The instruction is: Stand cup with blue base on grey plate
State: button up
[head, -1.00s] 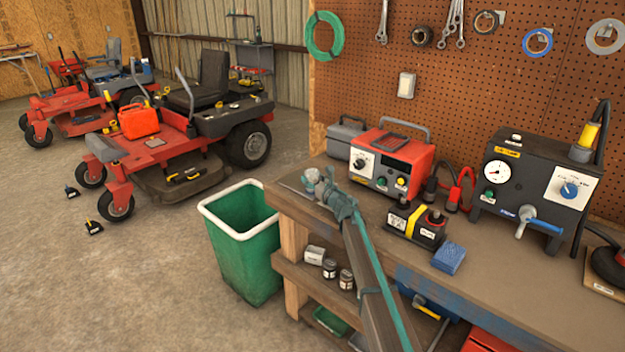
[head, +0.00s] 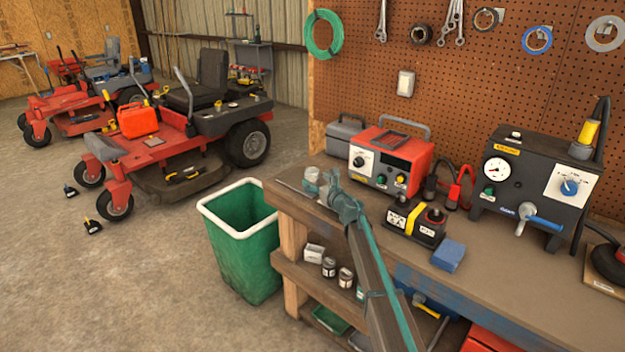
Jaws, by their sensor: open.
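A small pale cup-like object (head: 311,175) stands upright at the left end of the workbench, beside the tip of my arm. It is too small to make out a blue base. A thin flat grey sheet (head: 291,187), likely the grey plate, lies at that corner; the cup-like object appears to stand on or over it, but the contact is not clear. My gripper (head: 329,186) is open, just right of the cup-like object and close to it. My arm hides part of the bench there, and the fingers are hard to separate.
The red power unit (head: 392,162) stands behind my gripper. A black-and-yellow device (head: 416,222) and a blue sponge-like block (head: 449,255) lie to the right of my arm. A green bin (head: 240,245) stands on the floor left of the workbench (head: 490,270).

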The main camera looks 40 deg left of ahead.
jog(key=b+v, duration=0.1)
jog(key=v, duration=0.7)
jog(key=shift+s+d+r, duration=0.1)
jog(key=shift+d, duration=0.25)
